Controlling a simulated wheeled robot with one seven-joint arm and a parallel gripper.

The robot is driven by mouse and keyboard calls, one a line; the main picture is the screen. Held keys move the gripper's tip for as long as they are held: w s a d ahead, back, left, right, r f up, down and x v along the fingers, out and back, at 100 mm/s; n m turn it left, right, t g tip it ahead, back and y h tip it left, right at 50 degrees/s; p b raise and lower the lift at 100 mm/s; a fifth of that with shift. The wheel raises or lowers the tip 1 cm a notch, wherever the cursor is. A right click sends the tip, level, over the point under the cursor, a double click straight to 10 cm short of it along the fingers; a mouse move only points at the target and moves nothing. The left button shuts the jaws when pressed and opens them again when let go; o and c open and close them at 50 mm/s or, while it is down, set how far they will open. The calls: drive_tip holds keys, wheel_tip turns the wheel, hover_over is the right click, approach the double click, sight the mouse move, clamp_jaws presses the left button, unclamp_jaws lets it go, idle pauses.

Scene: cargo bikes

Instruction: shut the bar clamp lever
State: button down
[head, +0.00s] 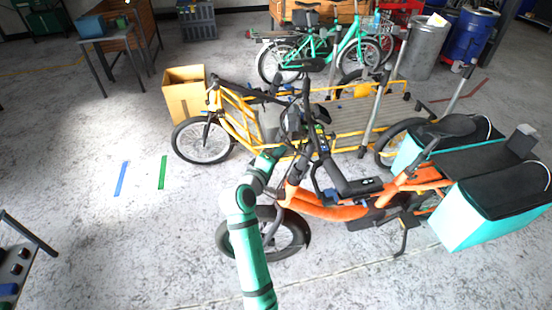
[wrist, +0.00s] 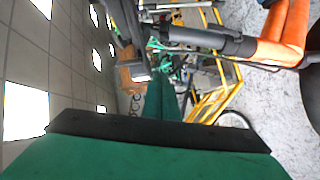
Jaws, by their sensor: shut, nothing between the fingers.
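The orange cargo bike (head: 325,209) stands beside my arm in the head view. Its dark handlebar and stem area (head: 308,128) is just beyond the end of my green arm. In the wrist view, a black tube (wrist: 208,40) runs across the top and meets the orange frame (wrist: 275,36). I cannot make out the bar clamp lever for certain among the dark parts. My gripper (wrist: 162,84) shows as narrow dark green fingers, shut and empty, below the black tube. In the head view the gripper is hard to separate from the handlebar parts.
A yellow cargo bike (head: 345,118) stands close behind the orange one, and a green bike (head: 318,50) farther back. Teal panniers (head: 480,215) flank the orange bike's rear. A cardboard box (head: 184,94) stands behind the yellow bike's front wheel. The floor at left is largely clear.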

sight(304, 153)
drive_tip(key=w+d+f, duration=0.2)
drive_tip(key=w+d, duration=0.1)
drive_tip(key=d, duration=0.2)
drive_tip(key=shift+d, duration=0.1)
idle(0.3)
drive_tip(key=shift+s+d+f, duration=0.1)
drive_tip(key=shift+s+d, duration=0.2)
drive_tip(key=shift+d, duration=0.25)
drive_tip(key=shift+s+d+f, duration=0.1)
drive_tip(key=shift+s+d, duration=0.15)
drive_tip(key=shift+d, duration=0.3)
drive_tip(key=shift+a, duration=0.1)
